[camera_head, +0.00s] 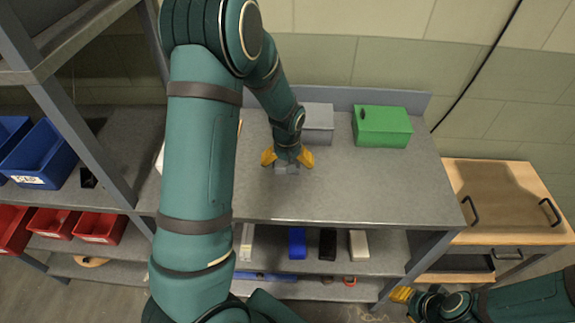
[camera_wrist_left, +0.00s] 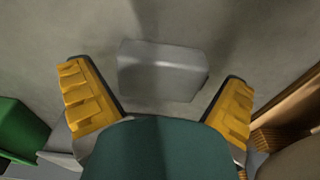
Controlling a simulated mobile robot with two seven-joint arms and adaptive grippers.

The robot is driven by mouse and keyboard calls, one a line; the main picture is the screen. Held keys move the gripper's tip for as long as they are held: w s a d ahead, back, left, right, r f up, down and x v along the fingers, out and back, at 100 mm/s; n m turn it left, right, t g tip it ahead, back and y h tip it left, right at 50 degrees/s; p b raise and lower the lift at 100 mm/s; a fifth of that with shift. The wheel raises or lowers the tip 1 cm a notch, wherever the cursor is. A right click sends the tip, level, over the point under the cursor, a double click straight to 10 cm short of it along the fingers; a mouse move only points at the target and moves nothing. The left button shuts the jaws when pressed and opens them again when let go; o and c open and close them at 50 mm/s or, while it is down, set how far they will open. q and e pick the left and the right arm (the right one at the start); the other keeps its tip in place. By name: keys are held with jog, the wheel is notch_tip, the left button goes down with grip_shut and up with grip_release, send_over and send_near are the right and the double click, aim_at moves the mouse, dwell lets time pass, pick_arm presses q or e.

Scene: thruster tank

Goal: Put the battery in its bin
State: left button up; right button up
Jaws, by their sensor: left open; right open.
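A small grey block (camera_head: 281,169), which may be the battery, lies on the grey worktop (camera_head: 375,195). It also shows in the left wrist view (camera_wrist_left: 163,69), in front of and between the spread yellow fingers. My left gripper (camera_head: 287,158) is open just above the block in the head view; I cannot tell whether it touches it. Blue bins (camera_head: 40,156) and red bins (camera_head: 97,226) stand on the left shelves; one blue bin has a white label too small to read. My right gripper (camera_head: 400,295) is low at the bottom right, apart from the worktop, and open.
A grey box (camera_head: 318,122) and a green box (camera_head: 382,126) stand at the back of the worktop. Blue, black and white items (camera_head: 297,243) sit on the shelf below. A wooden-topped cabinet (camera_head: 508,195) stands at the right. The worktop's right half is clear.

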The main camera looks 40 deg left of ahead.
pick_arm(q)
jog(key=c, duration=1.2)
jog(key=shift+o, duration=0.2)
notch_tip(320, 180, up, 10)
jog(key=shift+r+p, duration=0.1)
jog(key=shift+p, duration=0.2)
pick_arm(e)
jog(key=shift+r, duration=0.35)
pick_arm(q)
jog(key=shift+s, duration=0.1)
pick_arm(e)
jog(key=shift+s, duration=0.15)
